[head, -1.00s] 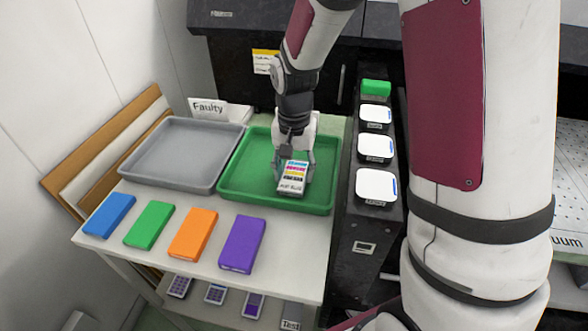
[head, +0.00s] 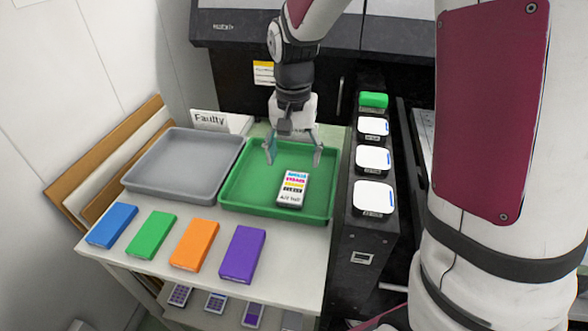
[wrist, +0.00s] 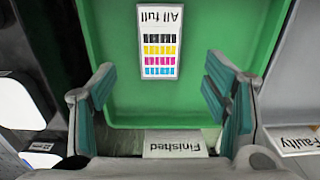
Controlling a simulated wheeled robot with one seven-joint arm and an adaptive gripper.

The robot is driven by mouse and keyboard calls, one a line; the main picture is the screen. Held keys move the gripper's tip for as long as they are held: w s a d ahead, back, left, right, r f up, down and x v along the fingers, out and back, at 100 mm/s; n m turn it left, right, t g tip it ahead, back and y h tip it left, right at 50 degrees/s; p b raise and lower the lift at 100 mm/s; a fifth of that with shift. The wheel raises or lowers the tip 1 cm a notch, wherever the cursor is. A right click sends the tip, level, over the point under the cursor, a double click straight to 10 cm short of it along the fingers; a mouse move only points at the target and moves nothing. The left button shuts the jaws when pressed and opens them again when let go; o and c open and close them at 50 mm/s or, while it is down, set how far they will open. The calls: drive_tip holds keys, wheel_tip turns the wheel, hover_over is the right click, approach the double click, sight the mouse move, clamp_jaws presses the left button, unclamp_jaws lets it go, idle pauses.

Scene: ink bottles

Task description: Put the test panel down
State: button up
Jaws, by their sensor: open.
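The test panel (head: 293,188) is a small white block with blue, magenta, yellow and black bars and the words "All full". It lies in the green tray (head: 240,203), right of the tray's middle. In the wrist view the panel (wrist: 159,42) lies flat on the green floor, apart from the fingers. My gripper (head: 294,160) is open and empty above the back part of the green tray, behind the panel. In the wrist view the gripper's teal-padded fingers (wrist: 165,100) are wide apart. A "Finished" label (wrist: 175,144) stands by the tray's edge.
A grey tray (head: 133,187) with a "Faulty" sign (head: 210,120) is empty on the left. Blue (head: 112,226), green (head: 151,235), orange (head: 194,244) and purple (head: 242,254) blocks lie along the table's front. A black unit with several white-topped items (head: 373,197) stands right of the table.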

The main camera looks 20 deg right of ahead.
drive_tip(key=s+r+n+t, duration=0.1)
drive_tip(key=s+r+n, duration=0.2)
drive_tip(key=s+r, duration=0.95)
drive_tip(key=s+n+t, duration=0.1)
drive_tip(key=s+n, duration=0.2)
drive_tip(key=s, duration=1.2)
drive_tip(key=shift+s+a+f+n, duration=0.25)
drive_tip(key=shift+s+f+n, duration=0.05)
drive_tip(key=shift+f+n, duration=0.15)
wheel_tip(320, 180, up, 11)
drive_tip(key=t+p, duration=0.2)
drive_tip(key=p, duration=0.8)
drive_tip(key=shift+d+r, duration=0.15)
drive_tip(key=shift+r, duration=0.05)
